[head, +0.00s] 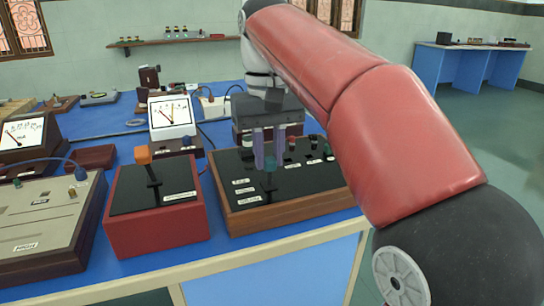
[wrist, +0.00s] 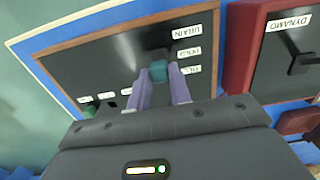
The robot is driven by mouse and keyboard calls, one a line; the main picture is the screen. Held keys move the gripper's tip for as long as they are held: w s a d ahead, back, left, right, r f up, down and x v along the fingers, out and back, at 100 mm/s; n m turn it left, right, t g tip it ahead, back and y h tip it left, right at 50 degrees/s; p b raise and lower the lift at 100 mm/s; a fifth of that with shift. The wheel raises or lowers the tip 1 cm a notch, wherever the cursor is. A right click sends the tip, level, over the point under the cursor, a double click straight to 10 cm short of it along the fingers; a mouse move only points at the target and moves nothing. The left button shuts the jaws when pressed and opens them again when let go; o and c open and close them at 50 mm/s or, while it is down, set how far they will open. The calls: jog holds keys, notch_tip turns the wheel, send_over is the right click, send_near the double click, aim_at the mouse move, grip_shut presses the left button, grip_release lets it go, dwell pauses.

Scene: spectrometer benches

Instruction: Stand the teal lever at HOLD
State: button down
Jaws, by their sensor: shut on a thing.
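The teal lever (head: 269,167) stands on the black panel of a wooden-framed box (head: 290,207) on the blue bench. My gripper (head: 268,158) reaches down from above, its purple fingers on either side of the teal knob. In the wrist view the teal knob (wrist: 159,71) sits between the fingertips of my gripper (wrist: 160,82), which are shut on it. Three white labels stand in a row beside the lever; the middle one appears to read HOLD (wrist: 189,52). The knob looks level with the end label (wrist: 190,71). The lever's lower part is partly hidden.
A red box (head: 155,232) with an orange-topped lever (head: 143,155) stands close on the left. Small knobs (head: 312,142) line the panel's right. Meters (head: 171,117) and other apparatus stand behind and left. The bench's front edge is near.

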jog(key=shift+w+g, duration=0.3)
jog(key=shift+g, duration=0.1)
jog(key=c, duration=1.3)
grip_release()
jog(key=shift+s, duration=0.1)
